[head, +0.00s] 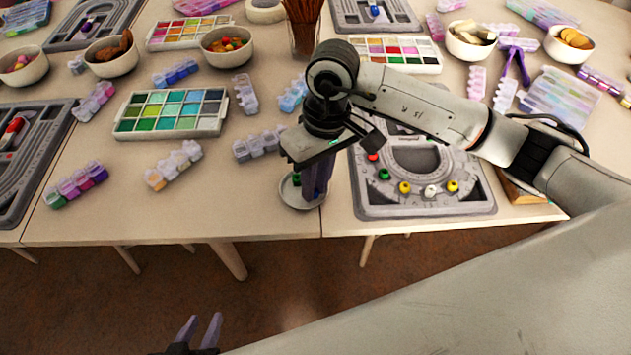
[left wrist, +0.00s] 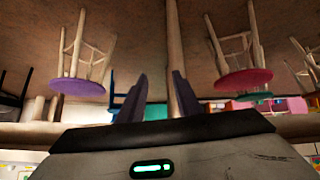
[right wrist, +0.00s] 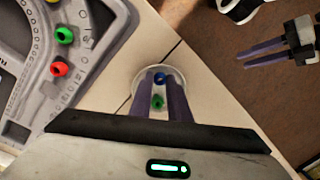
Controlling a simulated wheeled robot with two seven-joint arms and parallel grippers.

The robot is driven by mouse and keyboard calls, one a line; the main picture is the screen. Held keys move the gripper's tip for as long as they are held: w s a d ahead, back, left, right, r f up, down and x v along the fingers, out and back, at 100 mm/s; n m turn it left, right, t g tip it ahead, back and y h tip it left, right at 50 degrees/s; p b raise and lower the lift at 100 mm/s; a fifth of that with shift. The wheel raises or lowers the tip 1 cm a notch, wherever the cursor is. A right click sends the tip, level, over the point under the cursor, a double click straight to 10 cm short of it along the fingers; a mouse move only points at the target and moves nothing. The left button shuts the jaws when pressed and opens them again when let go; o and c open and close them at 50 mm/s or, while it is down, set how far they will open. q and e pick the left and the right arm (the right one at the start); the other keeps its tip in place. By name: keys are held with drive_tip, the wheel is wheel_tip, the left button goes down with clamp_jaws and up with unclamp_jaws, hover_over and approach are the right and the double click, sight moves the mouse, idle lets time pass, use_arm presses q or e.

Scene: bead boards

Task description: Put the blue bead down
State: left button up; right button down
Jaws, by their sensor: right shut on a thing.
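My right gripper (head: 312,197) points down over a small round dish (head: 287,197) at the table's front edge. In the right wrist view its fingers (right wrist: 161,78) are shut on the blue bead (right wrist: 160,76), which shows at the fingertips over the dish (right wrist: 140,75). I cannot tell whether the bead touches the dish. A green bead (right wrist: 158,102) is seen between the fingers, in the dish; it also shows in the head view (head: 296,179). My left gripper (head: 205,328) is open and empty, low in front of the table; its fingers (left wrist: 155,90) are apart.
A grey bead board (head: 420,208) with red, green, yellow and white beads lies right of the dish. A paint palette (head: 170,129), bead boxes (head: 76,186) and bowls (head: 226,57) stand left and behind. The front table strip left of the dish is clear.

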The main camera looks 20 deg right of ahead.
drive_tip(key=shift+s+f, duration=0.1)
drive_tip(key=shift+f, duration=0.45)
drive_tip(key=c, duration=1.7)
unclamp_jaws()
drive_tip(key=shift+o, duration=0.2)
drive_tip(key=shift+r, duration=0.1)
drive_tip(key=shift+r, duration=0.1)
drive_tip(key=shift+w+r+p, duration=0.2)
drive_tip(key=shift+r+p, duration=0.1)
drive_tip(key=shift+r, duration=0.3)
wheel_tip(320, 180, up, 11)
drive_tip(key=d+b, duration=0.1)
drive_tip(key=shift+w+d, duration=0.15)
drive_tip(key=shift+d, duration=0.05)
drive_tip(key=shift+r, duration=0.1)
